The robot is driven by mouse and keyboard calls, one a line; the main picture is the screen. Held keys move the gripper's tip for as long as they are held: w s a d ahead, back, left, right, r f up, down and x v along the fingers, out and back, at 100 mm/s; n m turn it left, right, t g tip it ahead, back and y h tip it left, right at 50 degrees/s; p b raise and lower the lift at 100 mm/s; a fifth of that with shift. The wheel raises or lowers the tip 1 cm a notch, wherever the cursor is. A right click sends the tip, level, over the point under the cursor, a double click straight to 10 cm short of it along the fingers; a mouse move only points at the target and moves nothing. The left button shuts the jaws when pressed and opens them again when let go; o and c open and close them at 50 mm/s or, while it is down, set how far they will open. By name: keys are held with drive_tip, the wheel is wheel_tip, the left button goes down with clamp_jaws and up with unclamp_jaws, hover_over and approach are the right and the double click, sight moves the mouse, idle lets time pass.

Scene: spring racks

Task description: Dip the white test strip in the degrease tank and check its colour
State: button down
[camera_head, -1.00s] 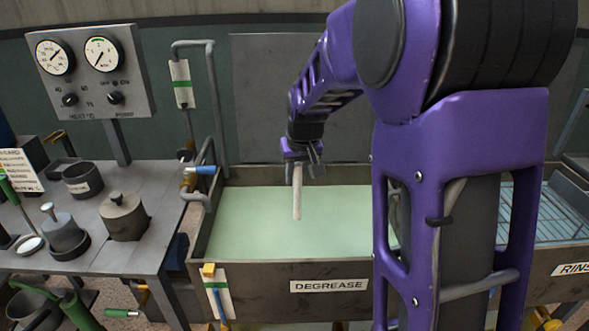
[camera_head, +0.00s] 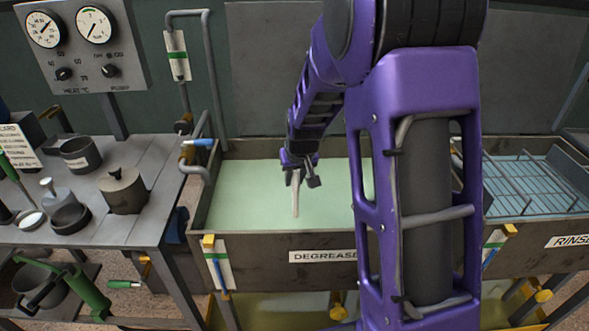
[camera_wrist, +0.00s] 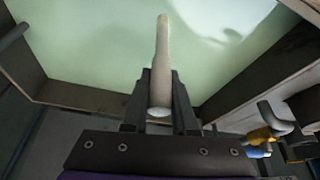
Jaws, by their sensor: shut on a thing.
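The white test strip (camera_head: 295,199) shows as a pale, slightly tapered stick hanging below my gripper (camera_head: 299,180) in the head view. My gripper is shut on its upper end. In the wrist view the strip (camera_wrist: 162,62) stands out between the two dark fingers (camera_wrist: 160,98). The degrease tank (camera_head: 280,247) is a grey trough with a DEGREASE label, filled with pale green liquid (camera_head: 245,195). The strip is over the liquid; I cannot tell whether its tip touches the surface. The strip looks off-white to beige.
A grey bench (camera_head: 125,225) with pots and a gauge panel (camera_head: 80,45) stands at left. A pipe with a blue-handled valve (camera_head: 199,143) rises at the tank's left end. The rinse tank (camera_head: 530,235) with a wire rack is at right. A dark panel stands behind the tank.

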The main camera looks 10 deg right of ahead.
drive_tip(key=shift+f+b, duration=1.65)
drive_tip(key=shift+f, duration=2.55)
wheel_tip(320, 180, up, 5)
drive_tip(key=p, duration=0.3)
drive_tip(key=shift+r, duration=0.15)
wheel_tip(320, 180, up, 11)
drive_tip(key=shift+f, duration=0.15)
approach(296, 198)
drive_tip(key=f, duration=0.4)
drive_tip(key=shift+a+f, duration=0.2)
drive_tip(key=shift+a, duration=0.1)
